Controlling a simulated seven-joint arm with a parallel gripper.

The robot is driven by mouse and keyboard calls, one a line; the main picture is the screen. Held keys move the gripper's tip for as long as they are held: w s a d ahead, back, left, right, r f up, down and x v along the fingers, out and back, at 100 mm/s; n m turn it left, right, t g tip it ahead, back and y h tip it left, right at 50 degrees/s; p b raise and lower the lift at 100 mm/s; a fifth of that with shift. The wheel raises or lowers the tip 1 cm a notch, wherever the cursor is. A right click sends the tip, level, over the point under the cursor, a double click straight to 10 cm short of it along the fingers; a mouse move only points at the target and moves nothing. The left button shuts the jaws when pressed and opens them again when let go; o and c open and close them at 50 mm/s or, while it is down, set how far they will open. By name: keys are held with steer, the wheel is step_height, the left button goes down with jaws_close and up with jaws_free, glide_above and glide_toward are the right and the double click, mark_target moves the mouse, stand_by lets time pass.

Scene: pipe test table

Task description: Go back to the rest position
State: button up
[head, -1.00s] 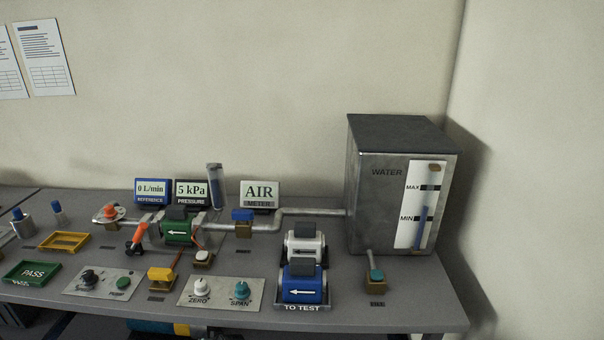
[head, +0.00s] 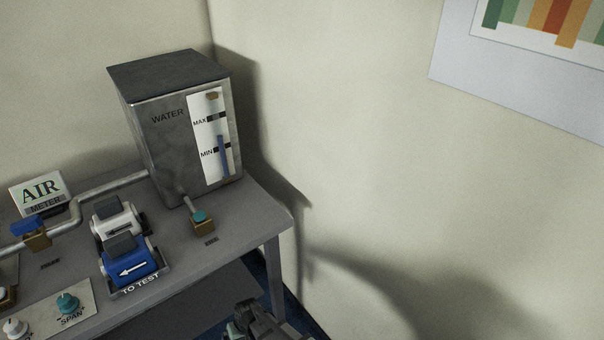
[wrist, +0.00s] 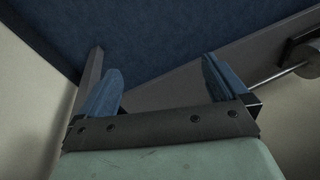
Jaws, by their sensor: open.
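My gripper (wrist: 161,66) shows in the wrist view with its two blue-grey fingers spread apart and nothing between them. Blue floor (wrist: 150,25) and a grey table part (wrist: 185,88) lie beyond the fingers. In the head view a dark part of my arm (head: 258,322) shows at the bottom edge, in front of the table's right end. It is cut off by the frame, and its fingertips cannot be made out there.
The AIR sign (head: 40,193) stands left. A wall closes the right side.

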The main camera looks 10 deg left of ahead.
steer(key=s+d+f+m+g+h, duration=0.1)
steer(key=s+d+f+m, duration=0.1)
steer(key=d, duration=1.2)
steer(key=s+d+f+m+g+h, duration=0.1)
steer(key=d+f+h, duration=0.1)
steer(key=d, duration=1.1)
steer(key=s+d+m+g, duration=0.3)
steer(key=s+d+g, duration=0.1)
steer(key=s+d, duration=1)
steer(key=d, duration=0.3)
steer(key=shift+s+r+m, duration=0.15)
steer(key=shift+r+m, duration=0.25)
